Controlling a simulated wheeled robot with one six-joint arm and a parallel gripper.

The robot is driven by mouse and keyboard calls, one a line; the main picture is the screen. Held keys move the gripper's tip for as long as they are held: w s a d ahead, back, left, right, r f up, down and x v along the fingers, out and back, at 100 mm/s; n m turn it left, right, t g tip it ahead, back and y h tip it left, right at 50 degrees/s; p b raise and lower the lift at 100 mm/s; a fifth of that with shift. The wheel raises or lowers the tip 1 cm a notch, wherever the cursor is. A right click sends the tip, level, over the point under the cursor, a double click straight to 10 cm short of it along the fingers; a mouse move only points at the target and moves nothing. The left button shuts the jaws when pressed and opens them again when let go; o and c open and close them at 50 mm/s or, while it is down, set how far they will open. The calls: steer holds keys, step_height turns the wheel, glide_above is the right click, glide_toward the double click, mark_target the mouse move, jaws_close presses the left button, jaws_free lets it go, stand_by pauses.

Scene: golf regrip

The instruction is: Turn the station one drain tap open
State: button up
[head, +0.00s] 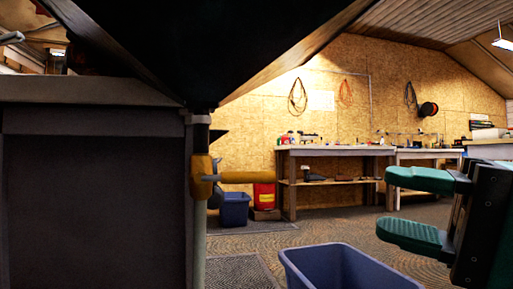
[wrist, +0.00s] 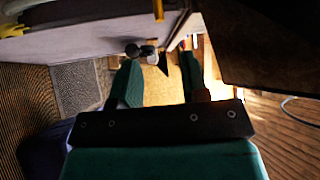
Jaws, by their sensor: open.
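The drain tap (head: 203,177) is a brass-coloured body on a vertical grey pipe (head: 199,245), under a dark sloping basin (head: 205,45). Its yellow lever handle (head: 248,177) points level to the right, across the pipe. My gripper (head: 414,208) is at the right of the head view, its two green fingers open, one above the other, pointing left towards the lever. A clear gap separates the fingertips from the lever in that picture. In the wrist view my gripper (wrist: 158,82) is open with nothing held; I cannot tell the tap's parts there for sure.
A blue bin (head: 345,268) stands on the floor below, between the tap and my gripper. A grey cabinet (head: 95,190) fills the left. A second blue bin (head: 234,210), a red container (head: 264,195) and a workbench (head: 335,151) stand further back.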

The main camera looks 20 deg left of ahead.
mark_target(265, 179)
steer(key=p+x, duration=0.5)
steer(key=x, duration=1)
steer(key=shift+s+a+f, duration=0.1)
steer(key=shift+a, duration=0.3)
jaws_close()
